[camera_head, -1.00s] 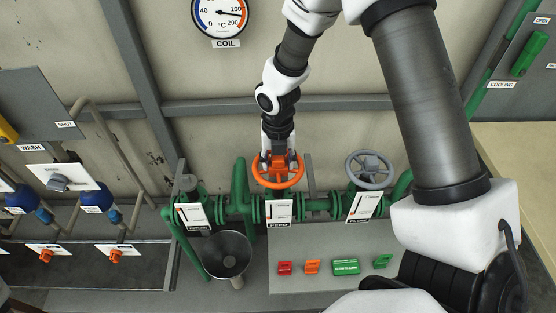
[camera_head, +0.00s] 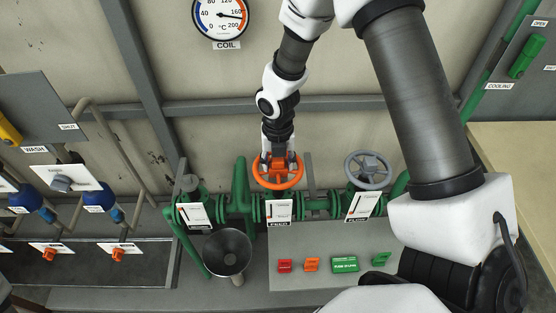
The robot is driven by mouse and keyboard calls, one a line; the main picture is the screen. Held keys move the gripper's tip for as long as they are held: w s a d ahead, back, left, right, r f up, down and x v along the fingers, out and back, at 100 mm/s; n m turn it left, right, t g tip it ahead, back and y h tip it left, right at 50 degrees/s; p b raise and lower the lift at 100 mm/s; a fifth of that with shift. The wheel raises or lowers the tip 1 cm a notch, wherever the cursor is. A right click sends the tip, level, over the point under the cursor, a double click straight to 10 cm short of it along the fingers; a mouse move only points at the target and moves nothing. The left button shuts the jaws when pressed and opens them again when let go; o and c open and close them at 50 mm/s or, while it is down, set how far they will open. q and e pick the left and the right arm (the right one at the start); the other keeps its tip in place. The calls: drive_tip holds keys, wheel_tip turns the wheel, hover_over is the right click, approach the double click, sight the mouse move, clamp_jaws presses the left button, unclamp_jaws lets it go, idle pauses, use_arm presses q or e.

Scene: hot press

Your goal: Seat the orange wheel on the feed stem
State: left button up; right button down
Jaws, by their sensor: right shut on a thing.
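The orange wheel (camera_head: 278,185) is at the middle of the camera_head view, over the green pipe valve behind the FEED plate (camera_head: 279,211). My right gripper (camera_head: 278,160) reaches down from above and is shut on the wheel's hub. The feed stem is hidden under the wheel and gripper, so I cannot tell whether the wheel sits on it or just above it. The wheel looks about level. My left gripper is not in view.
A grey wheel (camera_head: 368,170) stands on the valve to the right, a bare valve (camera_head: 190,186) to the left. A metal funnel (camera_head: 227,252) is in front. Coloured buttons (camera_head: 345,264) lie on the grey panel. A temperature gauge (camera_head: 220,16) hangs on the wall.

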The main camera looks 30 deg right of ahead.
drive_tip(key=shift+f, duration=0.15)
drive_tip(key=shift+f, duration=0.5)
drive_tip(key=shift+f, duration=0.1)
drive_tip(key=shift+f, duration=0.5)
drive_tip(key=shift+c, duration=2)
unclamp_jaws()
drive_tip(key=shift+r, duration=0.1)
